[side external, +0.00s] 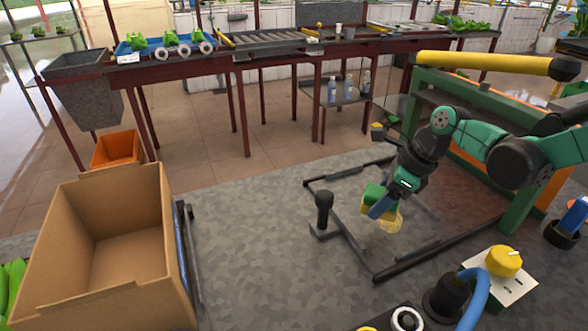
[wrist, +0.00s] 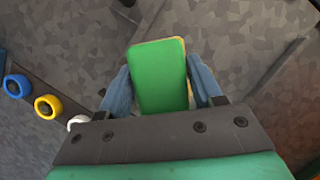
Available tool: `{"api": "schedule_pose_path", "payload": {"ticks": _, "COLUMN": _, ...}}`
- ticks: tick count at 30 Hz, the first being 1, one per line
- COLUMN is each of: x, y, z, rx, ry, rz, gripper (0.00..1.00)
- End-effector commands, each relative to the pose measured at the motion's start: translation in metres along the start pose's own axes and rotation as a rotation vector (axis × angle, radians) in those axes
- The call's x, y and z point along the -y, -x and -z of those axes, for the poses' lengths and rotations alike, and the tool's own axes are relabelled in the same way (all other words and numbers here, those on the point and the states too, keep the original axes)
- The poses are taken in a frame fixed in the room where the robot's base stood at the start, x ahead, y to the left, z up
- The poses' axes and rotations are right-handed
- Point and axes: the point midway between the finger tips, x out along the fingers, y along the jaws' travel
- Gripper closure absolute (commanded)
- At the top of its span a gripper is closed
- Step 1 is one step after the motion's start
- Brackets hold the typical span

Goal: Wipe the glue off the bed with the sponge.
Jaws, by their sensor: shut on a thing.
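A sponge (side external: 372,194) with a green face and a yellow edge is held in my gripper (side external: 383,206). In the wrist view the green face of the sponge (wrist: 158,75) fills the space between the two blue fingers of my gripper (wrist: 160,88), one on each side. The bed (side external: 440,247) is a low area framed by dark rails, and the sponge is over its middle. A yellowish patch shows below the fingers; I cannot tell whether it is all sponge or partly glue. Whether the sponge touches the bed is unclear. No glue is clear in the wrist view.
A dark upright post (side external: 323,205) stands at the bed's left corner. An open cardboard box (side external: 110,235) stands at left. A yellow knob on a white box (side external: 504,262) and a blue hose (side external: 478,295) are at lower right. A green frame (side external: 520,195) is at right.

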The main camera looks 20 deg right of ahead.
Motion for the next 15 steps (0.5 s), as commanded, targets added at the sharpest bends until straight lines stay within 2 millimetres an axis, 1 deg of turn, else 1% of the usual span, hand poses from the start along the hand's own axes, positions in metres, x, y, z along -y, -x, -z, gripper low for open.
{"api": "schedule_pose_path", "payload": {"ticks": 11, "x": 0.0, "y": -0.032, "z": 0.013, "rx": 0.0, "ry": 0.001, "rz": 0.0, "gripper": 0.83}}
{"api": "schedule_pose_path", "payload": {"ticks": 14, "x": 0.0, "y": -0.046, "z": 0.018, "rx": 0.0, "ry": 0.001, "rz": -0.001, "gripper": 0.83}}
{"api": "schedule_pose_path", "payload": {"ticks": 15, "x": 0.004, "y": -0.042, "z": 0.02, "rx": 0.0, "ry": -0.002, "rz": 0.001, "gripper": 0.9}}
